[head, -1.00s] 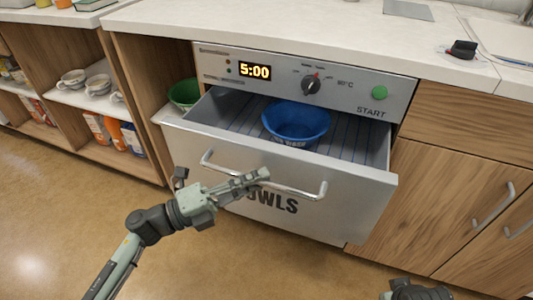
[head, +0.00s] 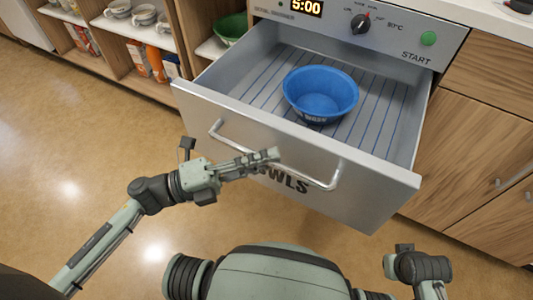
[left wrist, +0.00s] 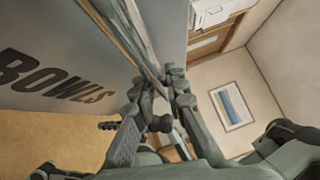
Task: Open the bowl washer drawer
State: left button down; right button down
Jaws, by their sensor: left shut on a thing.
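The bowl washer drawer (head: 385,195) stands well pulled out, with its ribbed inside open to view. Its bar handle (head: 228,137) runs across the metal front, above the BOWLS lettering. My left gripper (head: 275,155) is shut on the handle near its middle, reaching in from the left. In the left wrist view its fingers (left wrist: 162,98) close on the handle beside the drawer front (left wrist: 60,65), and they hide part of the bar. A blue bowl (head: 320,92) sits upright inside the drawer. Part of my right arm shows at lower right, but its fingers do not show.
The washer panel (head: 400,38) with display and knob is above the drawer. A green bowl (head: 230,28) and cups (head: 143,15) stand on shelves at left. Wooden cabinet doors (head: 460,150) are at right. The floor (head: 90,140) at left is clear.

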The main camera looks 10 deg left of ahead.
pick_arm(q)
jog(key=c, duration=1.5)
grip_release()
jog(key=shift+c, duration=0.2)
jog(key=shift+a, duration=0.15)
jog(key=v, duration=1.2)
